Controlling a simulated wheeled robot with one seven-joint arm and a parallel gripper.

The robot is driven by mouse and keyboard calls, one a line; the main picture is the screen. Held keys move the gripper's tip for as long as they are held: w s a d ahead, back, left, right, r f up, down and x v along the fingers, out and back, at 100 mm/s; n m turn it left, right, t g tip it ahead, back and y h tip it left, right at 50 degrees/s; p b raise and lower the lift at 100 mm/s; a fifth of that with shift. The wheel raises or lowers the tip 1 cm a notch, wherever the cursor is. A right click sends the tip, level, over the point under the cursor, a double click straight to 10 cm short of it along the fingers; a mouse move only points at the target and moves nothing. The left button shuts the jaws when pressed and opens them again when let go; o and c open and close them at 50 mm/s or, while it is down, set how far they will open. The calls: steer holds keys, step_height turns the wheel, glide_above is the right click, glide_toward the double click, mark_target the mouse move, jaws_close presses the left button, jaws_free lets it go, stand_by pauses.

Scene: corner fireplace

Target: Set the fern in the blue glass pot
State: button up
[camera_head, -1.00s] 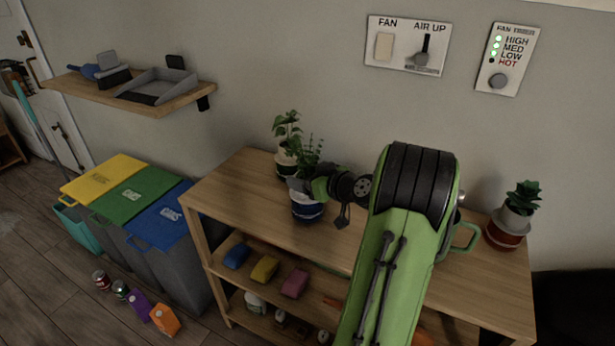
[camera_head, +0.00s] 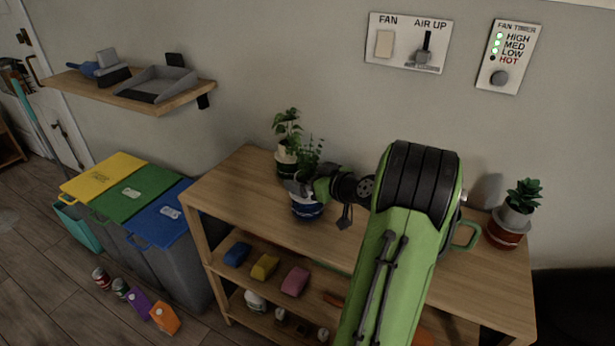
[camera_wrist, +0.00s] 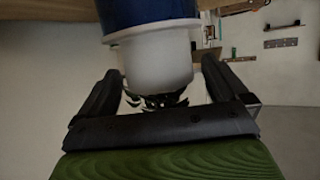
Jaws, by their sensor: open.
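The fern (camera_head: 309,150) stands upright on the wooden shelf top, its leaves above my gripper (camera_head: 300,186). The blue glass pot (camera_head: 306,211) is directly beneath it. In the wrist view, which looks upside down, the fern's white inner pot (camera_wrist: 158,62) projects from the blue pot (camera_wrist: 145,14), and dark leaves show beyond it. The white pot appears to sit in the blue pot, but its base is hidden. My gripper also shows in the wrist view (camera_wrist: 160,78); its fingers are open on either side of the white pot, with gaps visible.
A leafy plant (camera_head: 287,126) in a white and dark pot stands close behind. A succulent (camera_head: 523,195) in a red-brown pot is at the right end. The wooden shelf unit (camera_head: 245,185) has free top space at left. Bins (camera_head: 133,193) stand left of it.

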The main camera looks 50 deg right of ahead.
steer(key=p+v, duration=0.2)
steer(key=v, duration=1.3)
steer(key=shift+a+r, duration=0.1)
steer(key=w+a+n+g+y, duration=0.25)
steer(key=w+a, duration=0.35)
steer(key=a, duration=0.3)
steer(key=s+a+g, duration=0.3)
steer(key=a+g, duration=0.2)
steer(key=a, duration=1.3)
steer(key=s+a+m+h, duration=0.1)
steer(key=s+a, duration=0.3)
steer(key=s, duration=0.5)
step_height(320, 180, up, 16)
steer(key=p, duration=1.5)
steer(key=shift+f+g, duration=0.2)
steer(key=shift+g, duration=0.25)
